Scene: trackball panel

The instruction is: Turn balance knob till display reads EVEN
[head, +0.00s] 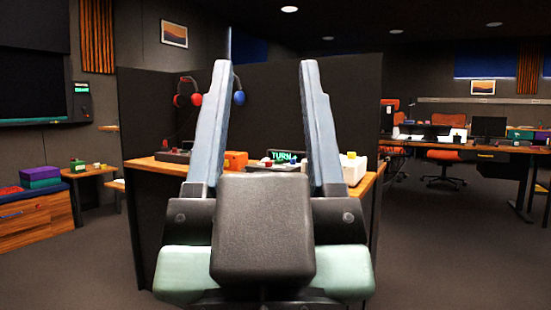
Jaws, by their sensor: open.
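My gripper (263,75) fills the middle of the head view, its two long grey fingers raised and wide apart, with nothing between them. Beyond it, between the fingers, a small display (284,156) with green letters that look like "TURN" stands on a wooden desk (143,163) inside a dark booth. Small red and blue round parts sit just in front of the display, too small to tell which is the balance knob. My gripper is well short of the desk and touches nothing there. It hides part of the desk front.
Dark partitions (147,110) enclose the desk at the back and sides. An orange box (236,160) and a white box (353,168) flank the display. Open floor (440,250) lies to the right.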

